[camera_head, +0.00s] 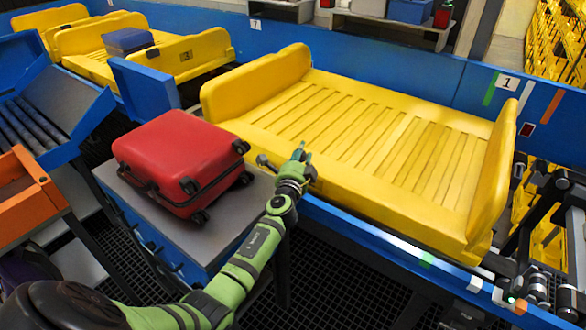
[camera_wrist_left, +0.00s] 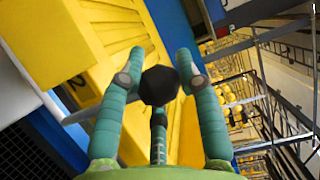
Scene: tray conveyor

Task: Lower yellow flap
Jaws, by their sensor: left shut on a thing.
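The yellow tray (camera_head: 350,115) numbered 1 has raised walls at its left and right ends. Its long yellow front side (camera_head: 385,205) is low, and the slatted floor shows over it. I cannot tell exactly where the flap's hinge is. My left gripper (camera_head: 303,157) is at this front side, left of its middle. In the left wrist view its green fingers (camera_wrist_left: 160,80) are closed around a dark faceted knob (camera_wrist_left: 159,86). A grey rod (camera_wrist_left: 85,113) runs left from the knob. The head view shows a small grey lever end (camera_head: 264,160) beside the gripper.
A red suitcase (camera_head: 175,155) lies on a grey-topped blue stand (camera_head: 240,205) left of the gripper. Another yellow tray (camera_head: 185,52) with a dark blue case (camera_head: 127,40) stands at back left. Blue conveyor rails (camera_head: 400,65) border the tray.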

